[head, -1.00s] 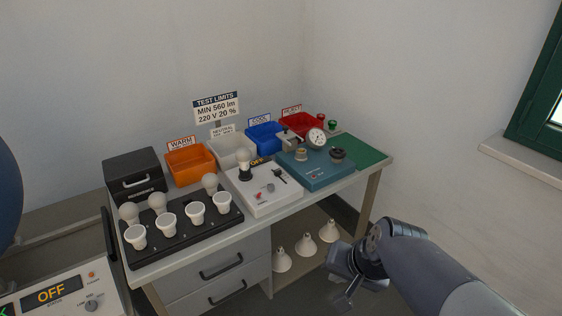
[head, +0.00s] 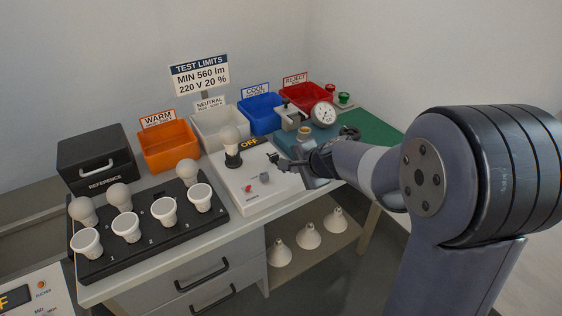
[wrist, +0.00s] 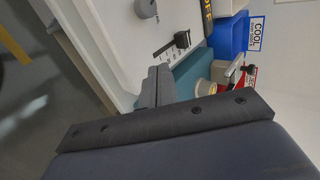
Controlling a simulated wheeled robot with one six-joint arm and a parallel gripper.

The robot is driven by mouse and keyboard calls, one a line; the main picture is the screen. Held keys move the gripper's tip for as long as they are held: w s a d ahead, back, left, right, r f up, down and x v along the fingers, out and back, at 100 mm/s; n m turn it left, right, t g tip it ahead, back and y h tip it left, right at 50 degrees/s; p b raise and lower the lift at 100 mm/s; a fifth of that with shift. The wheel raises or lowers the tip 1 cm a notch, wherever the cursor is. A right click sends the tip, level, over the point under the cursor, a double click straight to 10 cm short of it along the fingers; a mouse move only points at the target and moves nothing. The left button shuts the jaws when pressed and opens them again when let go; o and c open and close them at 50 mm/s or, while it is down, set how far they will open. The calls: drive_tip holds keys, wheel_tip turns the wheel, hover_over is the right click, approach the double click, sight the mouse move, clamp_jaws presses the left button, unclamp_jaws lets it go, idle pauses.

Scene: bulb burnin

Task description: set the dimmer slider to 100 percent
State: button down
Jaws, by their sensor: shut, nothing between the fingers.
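The dimmer slider is a black knob (head: 273,157) on top of the white tester box (head: 238,197). It also shows in the wrist view (wrist: 182,40), with small tick marks beside it. My gripper (head: 285,164) is over the right part of the box, just right of the slider knob in the head view. In the wrist view my gripper (wrist: 155,86) is shut and empty, with its fingertips just short of the knob and a small gap in the picture. I cannot tell whether they touch. The slider's exact setting is not readable.
A grey dial (head: 264,177) and a red switch (head: 248,188) sit near the slider. A bulb (head: 231,138) stands in the tester's socket, and the display (head: 249,142) reads OFF. The teal gauge unit (head: 320,138) is behind my gripper. A black bulb rack (head: 150,240) is left.

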sight(275, 155)
drive_tip(key=x, duration=0.3)
drive_tip(key=shift+w+a+f, duration=0.1)
drive_tip(key=shift+f, duration=0.1)
drive_tip(key=w+a, duration=0.1)
drive_tip(key=w+p, duration=0.1)
drive_tip(key=shift+w+a+f, duration=0.1)
drive_tip(key=shift+w+a, duration=0.25)
drive_tip(key=shift+a, duration=0.05)
drive_tip(key=shift+w+a+f, duration=0.1)
drive_tip(key=shift+w+a, duration=0.25)
drive_tip(key=shift+w, duration=0.25)
drive_tip(key=shift+w+a+p, duration=0.5)
drive_tip(key=shift+w+p, duration=0.15)
drive_tip(key=shift+w, duration=0.1)
drive_tip(key=shift+w+a+p, duration=0.55)
drive_tip(key=shift+w+p, duration=0.05)
drive_tip(key=shift+w, duration=0.2)
